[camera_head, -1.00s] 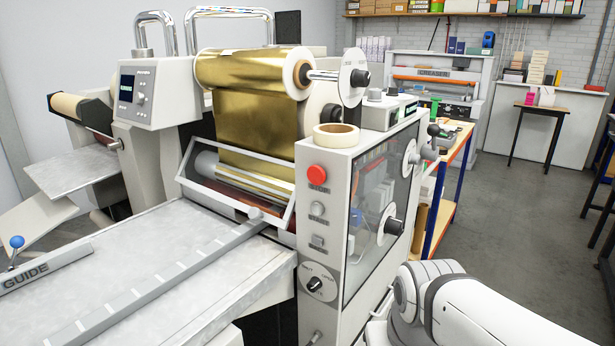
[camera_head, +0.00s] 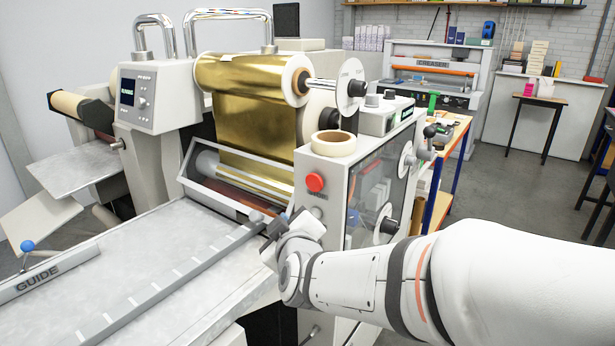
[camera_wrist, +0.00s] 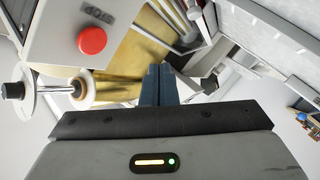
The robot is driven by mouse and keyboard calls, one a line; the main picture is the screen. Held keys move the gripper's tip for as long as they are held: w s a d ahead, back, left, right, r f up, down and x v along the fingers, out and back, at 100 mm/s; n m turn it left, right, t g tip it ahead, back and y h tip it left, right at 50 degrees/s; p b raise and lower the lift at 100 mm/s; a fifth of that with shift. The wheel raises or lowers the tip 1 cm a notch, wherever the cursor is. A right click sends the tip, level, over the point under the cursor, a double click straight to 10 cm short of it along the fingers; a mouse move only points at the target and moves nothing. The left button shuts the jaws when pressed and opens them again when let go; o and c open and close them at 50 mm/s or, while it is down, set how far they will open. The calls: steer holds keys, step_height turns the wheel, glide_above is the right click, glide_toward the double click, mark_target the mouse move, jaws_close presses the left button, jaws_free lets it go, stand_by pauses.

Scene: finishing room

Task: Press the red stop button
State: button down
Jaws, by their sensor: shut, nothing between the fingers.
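The red stop button (camera_head: 315,183) is a round knob on the upper front panel of the grey foil machine (camera_head: 306,246). In the wrist view the red stop button (camera_wrist: 92,40) is at the upper left, with its STOP label beside it. My gripper (camera_head: 272,222) is in front of the machine, below and left of the button and apart from it. In the wrist view my gripper's dark fingers (camera_wrist: 158,84) are together and empty, pointing toward the foil area. My wrist hides the panel's lower controls in the head view.
A gold foil roll (camera_head: 240,75) is left of the panel. A tape roll (camera_head: 333,143) lies on top of the panel housing. The feed table (camera_head: 130,270) with a ruler bar and the GUIDE block (camera_head: 42,276) is at left. Open floor lies at right.

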mark_target(307, 182)
steer(key=shift+w+a+r+n+t+h, duration=0.15)
steer(key=shift+a+r+n+t+h, duration=0.1)
steer(key=shift+r+t, duration=0.35)
steer(key=shift+w+a+r+n+t+h, duration=0.1)
steer(key=shift+a+r+n+t+h, duration=0.15)
steer(key=shift+r, duration=0.5)
steer(key=shift+d, duration=0.1)
steer(key=w+d+b, duration=0.4)
steer(key=w+d, duration=0.1)
steer(key=w, duration=0.2)
steer(key=shift+d, duration=0.2)
stand_by(1.3)
steer(key=shift+w+d+b, duration=0.25)
steer(key=shift+b, duration=0.1)
steer(key=shift+w+d+b, duration=0.25)
steer(key=shift+w+b, duration=0.05)
steer(key=shift+w, duration=0.05)
stand_by(0.7)
steer(key=shift+s+a, duration=0.1)
steer(key=shift+s+a+p, duration=0.35)
steer(key=shift+s+a, duration=0.05)
steer(key=shift+s, duration=0.15)
